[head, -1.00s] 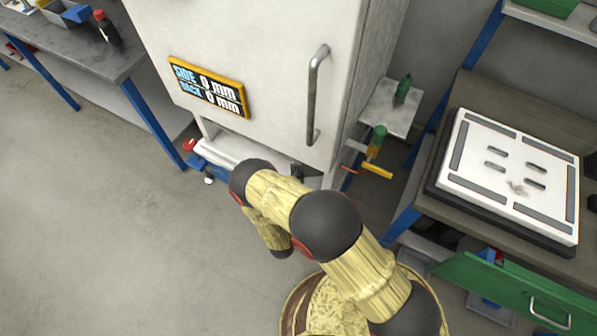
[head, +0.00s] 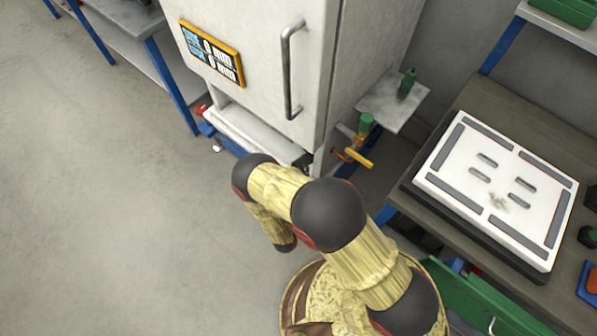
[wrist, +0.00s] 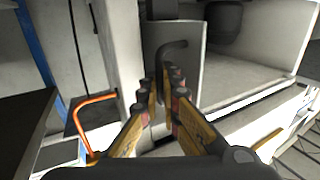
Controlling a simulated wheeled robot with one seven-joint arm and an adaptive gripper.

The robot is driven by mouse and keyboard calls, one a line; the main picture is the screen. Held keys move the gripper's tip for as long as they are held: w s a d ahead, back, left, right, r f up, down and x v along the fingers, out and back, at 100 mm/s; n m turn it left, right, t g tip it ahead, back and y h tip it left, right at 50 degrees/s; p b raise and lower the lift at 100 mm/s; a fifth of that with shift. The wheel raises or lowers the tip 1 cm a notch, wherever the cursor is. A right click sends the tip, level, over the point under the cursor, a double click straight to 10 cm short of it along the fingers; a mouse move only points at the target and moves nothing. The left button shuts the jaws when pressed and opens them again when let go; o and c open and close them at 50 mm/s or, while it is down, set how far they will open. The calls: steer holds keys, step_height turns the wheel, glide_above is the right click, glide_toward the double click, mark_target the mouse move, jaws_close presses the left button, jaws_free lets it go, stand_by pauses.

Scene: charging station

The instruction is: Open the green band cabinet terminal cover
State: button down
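My gripper (wrist: 160,80) shows in the wrist view with its two brownish fingers apart and nothing visible held between them. Just beyond the fingertips is a pale grey upright panel (wrist: 188,75) with a dark curved handle (wrist: 174,46). I cannot tell whether this panel is the terminal cover, or whether the fingers touch the handle. No green band is visible on it. In the head view, a tall white cabinet (head: 262,25) has its door shut, with a metal bar handle (head: 288,72) and a yellow-framed display (head: 211,53). My gripper does not show clearly there.
A bench at the right holds a white slotted plate (head: 497,192). A green panel (head: 470,300) stands low beside my base. A small shelf (head: 393,103) carries a green bottle (head: 407,83). An orange bent rod (wrist: 78,112) is left of my fingers. Floor at left is clear.

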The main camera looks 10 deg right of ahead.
steer(key=shift+s+d+r, duration=0.2)
steer(key=shift+s+d, duration=0.4)
steer(key=shift+d, duration=0.25)
steer(key=c, duration=2.1)
jaws_free()
steer(key=shift+c, duration=0.2)
steer(key=shift+o, duration=0.4)
steer(key=v, duration=1.2)
steer(key=shift+s+d+f, duration=0.1)
